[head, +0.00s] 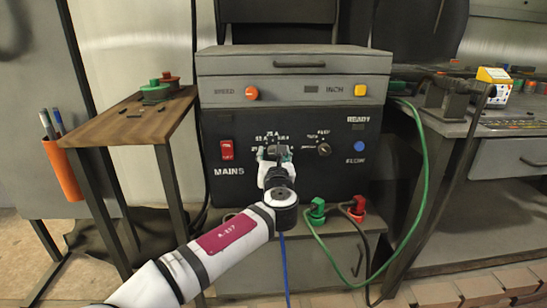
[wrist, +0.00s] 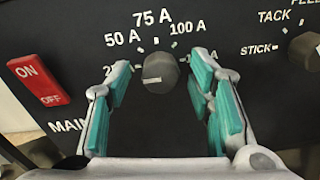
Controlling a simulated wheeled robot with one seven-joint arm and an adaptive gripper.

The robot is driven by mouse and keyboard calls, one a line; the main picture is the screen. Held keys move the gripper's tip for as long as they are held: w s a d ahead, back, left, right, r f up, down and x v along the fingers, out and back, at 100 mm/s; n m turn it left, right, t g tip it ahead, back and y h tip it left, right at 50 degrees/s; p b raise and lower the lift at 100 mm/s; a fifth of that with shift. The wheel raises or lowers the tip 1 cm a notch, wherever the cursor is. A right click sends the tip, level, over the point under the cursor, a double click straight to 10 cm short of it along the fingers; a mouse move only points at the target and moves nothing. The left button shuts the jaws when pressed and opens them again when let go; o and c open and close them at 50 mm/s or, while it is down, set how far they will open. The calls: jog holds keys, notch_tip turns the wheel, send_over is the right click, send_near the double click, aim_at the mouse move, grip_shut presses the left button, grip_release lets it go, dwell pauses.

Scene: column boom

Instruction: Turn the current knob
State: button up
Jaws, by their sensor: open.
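The current knob (wrist: 160,71) is a dark grey round knob on the black panel, with a scale marked 50 A, 75 A and 100 A around it. A pale mark shows on its face, low and left of centre. My gripper (wrist: 161,82) is open, with one teal-padded finger on each side of the knob and gaps between. I cannot tell how deep the fingertips reach. The left finger partly covers the lowest scale label. In the head view my gripper (head: 275,154) is in front of the panel and hides the knob.
A mode knob (head: 324,149) sits to the right, and a red MAINS switch (head: 226,150) to the left. Green (head: 317,211) and red (head: 356,209) cable plugs are below right. A wooden side table (head: 128,119) stands left, a grey bench (head: 440,121) right.

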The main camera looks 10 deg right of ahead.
jog(key=shift+c, duration=0.6)
grip_shut()
jog(key=shift+r+m, duration=0.1)
jog(key=shift+m, duration=0.2)
jog(key=shift+d+m+y+p, duration=0.1)
jog(key=shift+m+y+p, duration=0.2)
jog(key=shift+m+p, duration=5.6)
jog(key=m+b, duration=0.5)
